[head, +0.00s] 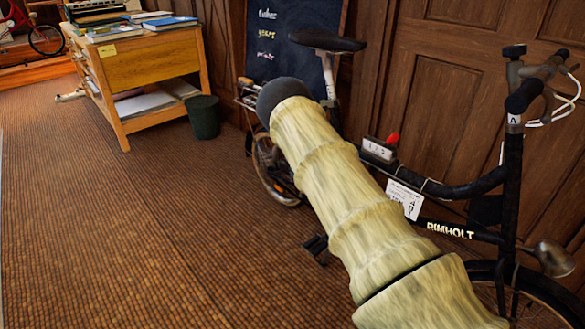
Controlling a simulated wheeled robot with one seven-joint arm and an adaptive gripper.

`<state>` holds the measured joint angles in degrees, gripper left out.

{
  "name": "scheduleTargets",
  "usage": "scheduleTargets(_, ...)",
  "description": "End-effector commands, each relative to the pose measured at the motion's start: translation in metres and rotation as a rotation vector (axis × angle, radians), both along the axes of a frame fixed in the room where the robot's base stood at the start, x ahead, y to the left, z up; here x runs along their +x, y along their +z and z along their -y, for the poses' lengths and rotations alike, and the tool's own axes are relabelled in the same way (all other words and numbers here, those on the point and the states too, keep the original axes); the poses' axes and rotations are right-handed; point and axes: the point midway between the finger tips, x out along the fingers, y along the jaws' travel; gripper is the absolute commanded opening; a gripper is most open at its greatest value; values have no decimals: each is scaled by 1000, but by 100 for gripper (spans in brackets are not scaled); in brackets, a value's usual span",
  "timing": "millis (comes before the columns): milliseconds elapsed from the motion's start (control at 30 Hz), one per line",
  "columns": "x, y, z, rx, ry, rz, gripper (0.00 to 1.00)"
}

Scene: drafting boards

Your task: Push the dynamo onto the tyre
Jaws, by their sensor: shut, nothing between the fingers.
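A black bicycle marked RIMHOLT (450,229) stands along the wooden wall, its handlebar at the right. Part of its front tyre (545,288) shows at the bottom right, cut off by the frame edge. A round metal lamp (554,258) sits by that wheel. I cannot make out the dynamo. The rear wheel (268,180) shows behind my arm. My arm, in a pale ribbed sleeve with a dark rounded end, crosses in front of the bicycle and hides much of its middle. My gripper does not show.
A wooden desk (155,65) with books and papers stands at the upper left. A dark green bin (203,117) stands beside it. A blackboard (285,40) leans behind the saddle (325,40). The brown floor (110,230) at the left is clear.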

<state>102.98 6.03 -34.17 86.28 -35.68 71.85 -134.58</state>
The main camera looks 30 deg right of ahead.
Motion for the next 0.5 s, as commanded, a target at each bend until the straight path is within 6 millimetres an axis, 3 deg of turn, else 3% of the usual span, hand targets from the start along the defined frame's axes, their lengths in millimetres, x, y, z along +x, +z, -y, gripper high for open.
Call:
scheduleTargets(200,-13,7,5,0,1,-1,0)
scheduleTargets(500,-18,8,9,0,0,1,0)
